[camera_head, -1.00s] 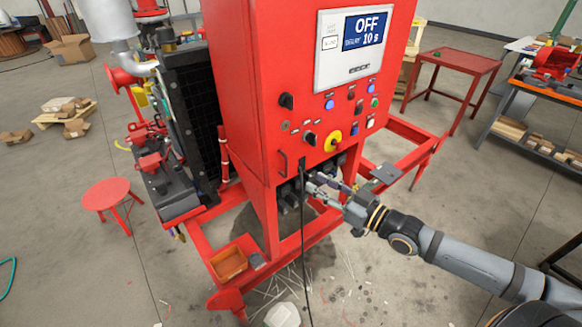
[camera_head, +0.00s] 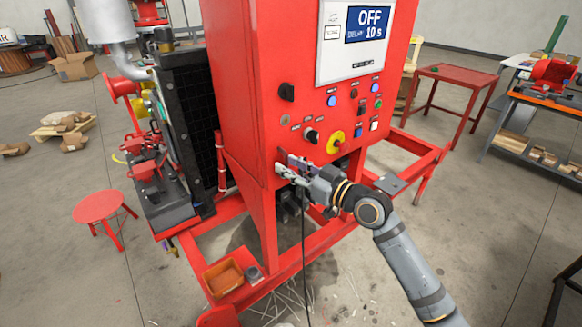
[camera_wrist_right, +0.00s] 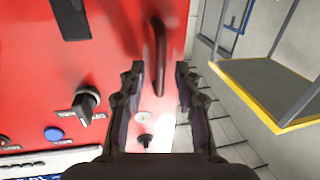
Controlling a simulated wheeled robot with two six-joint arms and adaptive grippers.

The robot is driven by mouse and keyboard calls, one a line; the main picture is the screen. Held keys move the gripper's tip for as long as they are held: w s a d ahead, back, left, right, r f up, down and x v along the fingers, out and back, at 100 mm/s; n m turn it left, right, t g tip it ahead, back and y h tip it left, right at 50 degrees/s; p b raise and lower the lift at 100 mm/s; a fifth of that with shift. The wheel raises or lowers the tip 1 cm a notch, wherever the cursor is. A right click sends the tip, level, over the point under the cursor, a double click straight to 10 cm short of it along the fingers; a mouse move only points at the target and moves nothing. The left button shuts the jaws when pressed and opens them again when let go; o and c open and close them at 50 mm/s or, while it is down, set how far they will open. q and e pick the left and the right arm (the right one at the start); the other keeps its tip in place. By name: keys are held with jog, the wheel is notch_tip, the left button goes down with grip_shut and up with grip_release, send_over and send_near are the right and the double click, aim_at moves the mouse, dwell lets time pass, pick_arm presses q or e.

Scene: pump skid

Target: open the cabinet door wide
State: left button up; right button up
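The red cabinet (camera_head: 240,90) stands in the middle of the head view. Its front door (camera_head: 292,62) looks shut, flush with the body. My right gripper (camera_head: 284,168) is at the door's lower left and hides the handle in the head view. In the right wrist view the dark bar handle (camera_wrist_right: 159,48) stands out from the red door face. There the two fingers of the right gripper (camera_wrist_right: 160,82) are apart, with the handle ahead of and roughly between their tips. No finger visibly touches the handle. My left gripper is not in view.
The door carries a display (camera_head: 366,38), a yellow-ringed knob (camera_head: 335,142) and several buttons. A dark cable hangs below the gripper. A red base frame (camera_head: 420,160) juts out at right. A red stool (camera_head: 98,206) stands at left; open floor lies in front.

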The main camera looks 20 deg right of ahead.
grip_shut()
dwell(0.5)
